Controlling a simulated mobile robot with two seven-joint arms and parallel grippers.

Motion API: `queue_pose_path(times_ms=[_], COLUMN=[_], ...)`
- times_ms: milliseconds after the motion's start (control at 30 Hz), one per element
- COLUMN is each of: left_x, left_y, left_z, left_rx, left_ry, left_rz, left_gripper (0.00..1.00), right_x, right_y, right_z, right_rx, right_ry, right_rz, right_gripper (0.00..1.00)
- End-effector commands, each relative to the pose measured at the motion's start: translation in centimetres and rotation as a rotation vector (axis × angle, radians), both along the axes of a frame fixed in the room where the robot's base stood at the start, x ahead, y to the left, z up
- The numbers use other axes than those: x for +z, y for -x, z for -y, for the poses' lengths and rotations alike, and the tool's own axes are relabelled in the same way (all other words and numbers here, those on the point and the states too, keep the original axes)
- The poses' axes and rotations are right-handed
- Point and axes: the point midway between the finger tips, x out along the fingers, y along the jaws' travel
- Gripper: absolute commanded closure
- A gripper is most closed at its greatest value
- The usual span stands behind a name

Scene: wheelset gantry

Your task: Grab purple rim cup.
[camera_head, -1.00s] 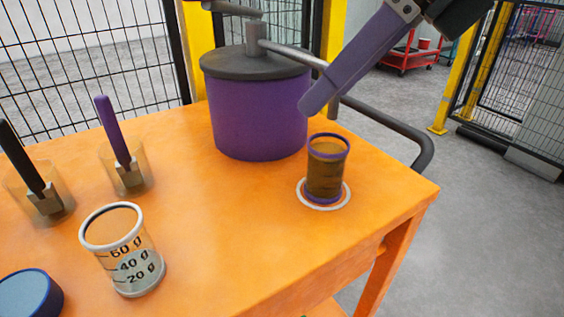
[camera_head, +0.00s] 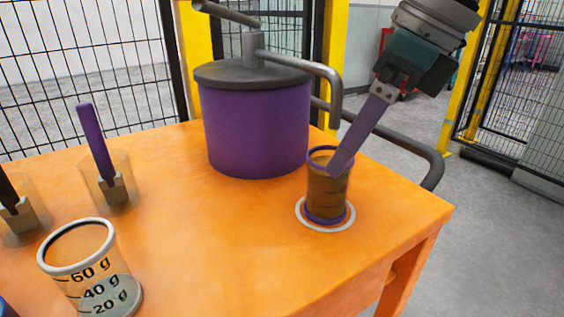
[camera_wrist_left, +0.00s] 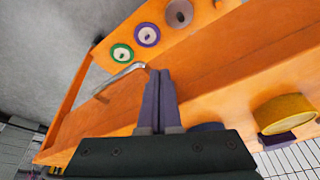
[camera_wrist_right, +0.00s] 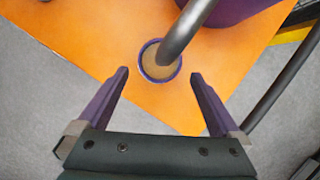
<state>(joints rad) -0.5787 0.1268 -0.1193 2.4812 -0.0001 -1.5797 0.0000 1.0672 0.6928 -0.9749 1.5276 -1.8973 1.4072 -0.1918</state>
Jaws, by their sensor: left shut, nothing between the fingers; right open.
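The purple rim cup (camera_head: 325,196) is a see-through cup with brown contents and purple rings at top and base. It stands upright on a white ring mark (camera_head: 347,222) near the table's right corner. My right gripper (camera_head: 338,170) is open; one purple finger shows in the head view, overlapping the cup's upper part. In the right wrist view the cup (camera_wrist_right: 160,62) lies beyond and between the open fingertips (camera_wrist_right: 162,75), with a grey pipe partly covering it. My left gripper (camera_wrist_left: 160,72) is shut and empty in the left wrist view, away from the cup.
A purple pot (camera_head: 256,130) with a dark lid and bent grey pipe (camera_head: 325,75) stands just behind the cup. A marked beaker (camera_head: 85,270) and holders with handled tools (camera_head: 100,150) stand at left. The orange table's (camera_head: 220,235) middle is clear.

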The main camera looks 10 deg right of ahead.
Motion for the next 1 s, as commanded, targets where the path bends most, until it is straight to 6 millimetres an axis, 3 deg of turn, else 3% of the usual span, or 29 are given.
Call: queue_pose_path(times_ms=[333, 633, 1000], left_x=[-0.5, -0.6, -0.6], left_y=[0.1, 0.1, 0.1], left_z=[0.2, 0.3, 0.3], left_rx=[0.005, 0.007, 0.005], left_ry=[0.008, 0.011, 0.01], left_rz=[-0.002, -0.003, -0.003], left_gripper=[1.0, 1.0, 1.0], right_x=[-4.4, -4.9, -4.9], right_y=[-1.4, -1.6, -1.6], right_z=[-1.9, -2.1, -2.1], right_rx=[0.0, 0.0, 0.0], right_ry=[-0.001, 0.001, 0.0], right_rz=[-0.002, 0.001, 0.0], right_gripper=[0.0, 0.0, 0.41])
